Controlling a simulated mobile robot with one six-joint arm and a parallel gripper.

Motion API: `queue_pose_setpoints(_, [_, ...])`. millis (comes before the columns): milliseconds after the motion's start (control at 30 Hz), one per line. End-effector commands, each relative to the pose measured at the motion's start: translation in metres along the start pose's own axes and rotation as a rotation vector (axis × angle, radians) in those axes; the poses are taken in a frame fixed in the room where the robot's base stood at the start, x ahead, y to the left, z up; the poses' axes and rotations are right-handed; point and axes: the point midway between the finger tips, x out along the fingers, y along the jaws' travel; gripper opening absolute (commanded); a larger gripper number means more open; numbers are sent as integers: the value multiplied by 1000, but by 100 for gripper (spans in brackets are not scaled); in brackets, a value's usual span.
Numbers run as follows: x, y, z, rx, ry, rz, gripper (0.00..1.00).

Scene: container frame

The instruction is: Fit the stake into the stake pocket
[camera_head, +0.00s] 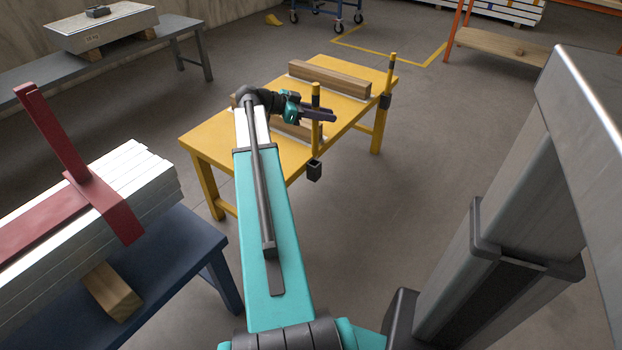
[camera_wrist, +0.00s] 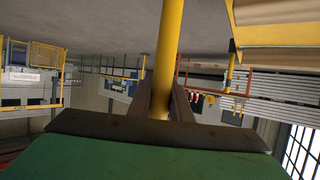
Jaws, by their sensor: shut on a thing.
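The stake (camera_head: 316,136) is a slim yellow post, roughly upright in the head view at the yellow table's near edge. My gripper (camera_head: 318,114) is shut around its upper part. In the wrist view the stake (camera_wrist: 170,45) runs between the two dark fingers (camera_wrist: 167,103). The stake pocket (camera_head: 314,170) is a small dark square socket at the table edge. The stake's lower end meets the pocket's top in the picture; I cannot tell whether it is inside. The wrist view does not clearly show this pocket.
The yellow table (camera_head: 210,146) bears wooden beams (camera_head: 331,77). Another yellow stake (camera_head: 391,72) stands in a dark pocket (camera_head: 385,101) at the right corner. White boards (camera_head: 140,185) with a red frame (camera_head: 52,130) lie on a blue bench at left. Floor right of the table is clear.

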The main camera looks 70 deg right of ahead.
Motion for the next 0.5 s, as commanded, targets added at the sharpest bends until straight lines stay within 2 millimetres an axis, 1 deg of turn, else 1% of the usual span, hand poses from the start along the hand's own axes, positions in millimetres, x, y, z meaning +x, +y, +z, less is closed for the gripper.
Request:
queue_pose_setpoints(167, [-1,0,0,-1,2,-2,0])
queue_pose_setpoints(267, [1,0,4,-2,2,-3,0])
queue_pose_setpoints(367, [5,0,14,-3,1,-3,0])
queue_pose_setpoints(500, [12,0,32,-3,1,-3,0])
